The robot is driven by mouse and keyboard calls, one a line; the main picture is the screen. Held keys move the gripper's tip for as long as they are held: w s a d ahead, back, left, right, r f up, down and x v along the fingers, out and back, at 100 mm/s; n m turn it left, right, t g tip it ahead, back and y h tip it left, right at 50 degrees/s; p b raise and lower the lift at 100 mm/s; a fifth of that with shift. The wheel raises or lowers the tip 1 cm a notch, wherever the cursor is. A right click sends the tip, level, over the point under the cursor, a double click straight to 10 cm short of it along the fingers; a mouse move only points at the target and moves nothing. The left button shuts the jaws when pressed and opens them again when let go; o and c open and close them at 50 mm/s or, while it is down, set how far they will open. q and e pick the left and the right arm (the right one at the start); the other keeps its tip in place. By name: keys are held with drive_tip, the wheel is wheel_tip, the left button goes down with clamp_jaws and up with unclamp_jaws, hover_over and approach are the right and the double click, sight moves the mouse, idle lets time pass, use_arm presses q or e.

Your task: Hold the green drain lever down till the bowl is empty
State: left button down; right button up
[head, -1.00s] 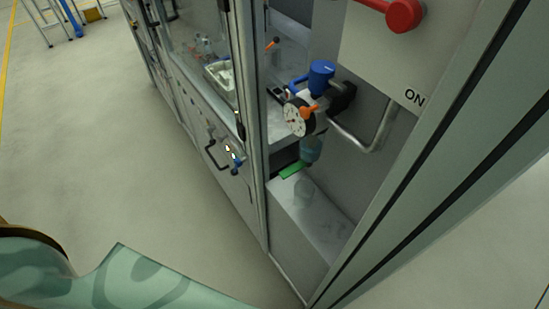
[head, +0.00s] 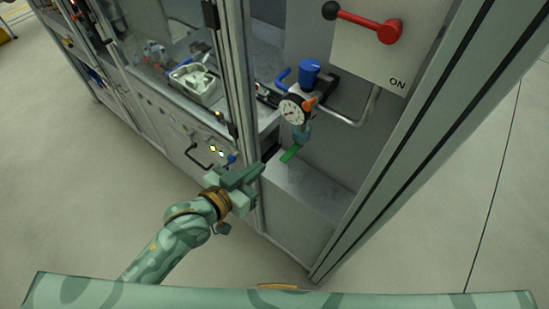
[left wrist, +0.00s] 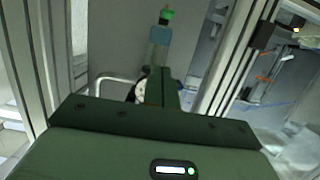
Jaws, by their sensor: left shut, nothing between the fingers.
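The green drain lever (head: 290,153) sticks out below the bluish bowl (head: 303,134) of the unit with the round gauge. In the left wrist view the lever (left wrist: 166,16) is at the top, with the blue-grey bowl (left wrist: 158,36) just below it in the picture. I cannot tell how much liquid is in the bowl. My left gripper (head: 260,171) is shut and empty, left of the lever by the cabinet's front post and apart from it. Its shut fingers (left wrist: 162,88) point towards the bowl and lever. My right gripper is not in view.
The upright metal post (head: 234,90) stands close to my left gripper. The gauge (head: 293,111) and blue knob (head: 310,72) are above the bowl. A red switch handle (head: 375,25) is at upper right. A grey ledge (head: 310,190) lies below the lever, with clear space above it.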

use_arm(q)
drive_tip(key=shift+w, duration=0.15)
drive_tip(key=b, duration=0.1)
hover_over(280, 159)
drive_tip(key=s, duration=0.2)
wheel_tip(280, 159, down, 2)
drive_tip(key=f, duration=0.2)
drive_tip(key=f+b, duration=0.1)
drive_tip(key=f, duration=0.1)
drive_tip(key=shift+w+f, duration=0.25)
drive_tip(key=shift+w, duration=0.1)
